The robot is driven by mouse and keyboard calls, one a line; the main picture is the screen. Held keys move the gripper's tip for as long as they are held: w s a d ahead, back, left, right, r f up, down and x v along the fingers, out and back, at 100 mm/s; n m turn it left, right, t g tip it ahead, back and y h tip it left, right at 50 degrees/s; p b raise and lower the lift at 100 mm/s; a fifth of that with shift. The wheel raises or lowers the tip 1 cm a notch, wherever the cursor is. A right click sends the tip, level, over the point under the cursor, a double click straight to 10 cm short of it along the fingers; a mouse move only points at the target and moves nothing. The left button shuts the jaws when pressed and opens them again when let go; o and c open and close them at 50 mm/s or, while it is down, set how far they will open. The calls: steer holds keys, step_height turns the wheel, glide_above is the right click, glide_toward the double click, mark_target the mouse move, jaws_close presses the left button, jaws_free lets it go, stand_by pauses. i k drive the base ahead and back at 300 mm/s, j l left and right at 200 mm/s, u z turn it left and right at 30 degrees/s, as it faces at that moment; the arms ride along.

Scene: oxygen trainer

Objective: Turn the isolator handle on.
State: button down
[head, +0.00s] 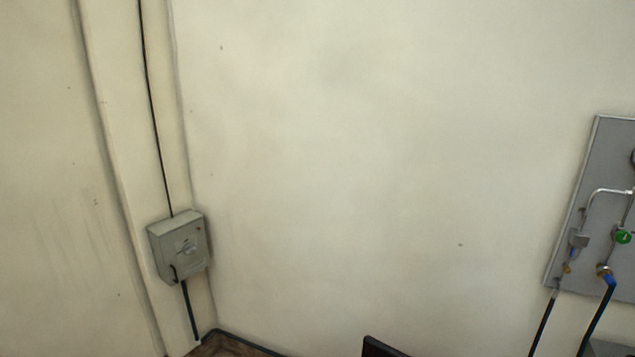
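No part that I can surely name as the isolator handle shows. A grey wall panel (567,255) is cut off by the right edge. It carries bent metal pipe, a round green part (621,236) and a blue part (609,281) at a brass-coloured fitting. A small grey fitting (578,238) sits left of them. Which of these, if any, is the isolator handle, and how it is set, I cannot tell. My gripper is not in view.
A grey box (181,248) with cables hangs on the pillar at left. Black hoses (543,325) drop from the panel. A dark edge (382,347) of something unclear shows at the bottom. The wall between box and panel is bare.

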mark_target(188, 249)
steer(key=i+j, duration=0.1)
steer(key=j, duration=0.45)
steer(key=i+j+z, duration=0.1)
steer(key=j, duration=0.4)
steer(key=i+j, duration=0.15)
steer(key=j, duration=0.4)
steer(key=i+j+z, duration=0.1)
steer(key=j, duration=0.45)
steer(key=i+j, duration=0.1)
steer(key=j, duration=0.45)
steer(key=i+j+z, duration=0.35)
steer(key=i+j, duration=1.15)
steer(key=i, duration=0.2)
